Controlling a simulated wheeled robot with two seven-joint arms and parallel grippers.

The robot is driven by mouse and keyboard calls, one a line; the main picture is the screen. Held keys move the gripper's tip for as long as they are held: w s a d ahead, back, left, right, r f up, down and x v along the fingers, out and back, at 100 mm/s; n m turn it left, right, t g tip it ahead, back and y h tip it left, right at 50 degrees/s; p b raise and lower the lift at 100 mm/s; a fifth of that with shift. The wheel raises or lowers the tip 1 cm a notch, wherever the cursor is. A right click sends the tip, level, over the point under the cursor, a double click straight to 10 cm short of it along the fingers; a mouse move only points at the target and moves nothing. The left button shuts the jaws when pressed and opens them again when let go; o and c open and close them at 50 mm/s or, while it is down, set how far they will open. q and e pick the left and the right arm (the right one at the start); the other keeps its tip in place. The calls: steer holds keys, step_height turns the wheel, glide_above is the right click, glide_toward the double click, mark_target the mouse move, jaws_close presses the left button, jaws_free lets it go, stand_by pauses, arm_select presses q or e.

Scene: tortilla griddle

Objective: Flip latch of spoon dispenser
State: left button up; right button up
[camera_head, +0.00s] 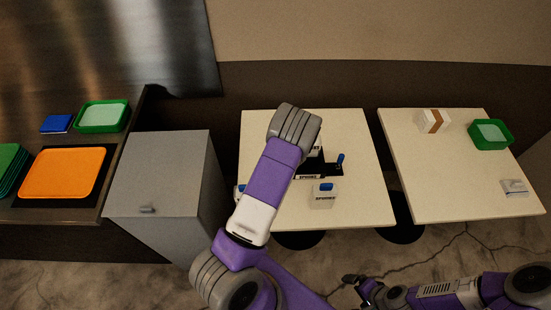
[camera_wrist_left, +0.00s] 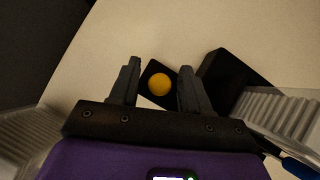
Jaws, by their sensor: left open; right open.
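A dark spoon dispenser (camera_head: 334,169) with a white label stands on the middle table, partly hidden behind my left arm. A blue-topped lever (camera_head: 341,158) sticks up at its right side. In the left wrist view, my left gripper (camera_wrist_left: 159,66) is open over a small black part with a round orange-yellow knob (camera_wrist_left: 160,84). The knob shows between the fingers, and I see no grip on it. A larger black block (camera_wrist_left: 222,80) is beside the right finger. In the head view the left fingers are hidden. My right gripper (camera_head: 357,287) is low, in front of the tables, open and empty.
A white labelled container (camera_head: 323,200) with a blue piece stands at the front of the middle table (camera_head: 360,205). A grey cabinet (camera_head: 158,175) is left of it. The right table (camera_head: 425,170) holds a green bin (camera_head: 490,134) and a white-brown box (camera_head: 434,121).

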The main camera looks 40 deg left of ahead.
arm_select(q)
steer(key=v, duration=0.7)
steer(key=shift+p, duration=0.35)
steer(key=s+d+f+n+g+h, duration=0.1)
steer(key=s+d+f+n+h, duration=0.1)
steer(key=s+d+n, duration=0.1)
steer(key=s+d+f+n+g+h, duration=0.1)
steer(key=s+d+f+n, duration=0.1)
steer(key=s+d+f, duration=0.1)
steer(key=s+d+f+n+g+h, duration=0.1)
steer(key=s+d+f+n+h, duration=0.1)
steer(key=s+d, duration=0.3)
steer(key=shift+s+d+f+n+g+h, duration=0.15)
steer(key=shift+d+f+n+g, duration=0.05)
steer(key=shift+d+f+n, duration=0.2)
steer(key=shift+s+d+f+n+g+h, duration=0.2)
steer(key=shift+d+f+n, duration=0.1)
steer(key=shift+n, duration=0.1)
steer(key=s+d+n+t+h, duration=0.1)
steer(key=s+d+n+h, duration=0.1)
steer(key=s+d+n, duration=0.4)
steer(key=s+d+n+h, duration=0.2)
steer(key=d+n+h, duration=0.1)
steer(key=d+n, duration=0.7)
step_height(320, 180, down, 7)
steer(key=a+n+b, duration=0.1)
steer(key=b, duration=0.5)
steer(key=shift+w+a+r, duration=0.15)
steer(key=shift+a+r, duration=0.05)
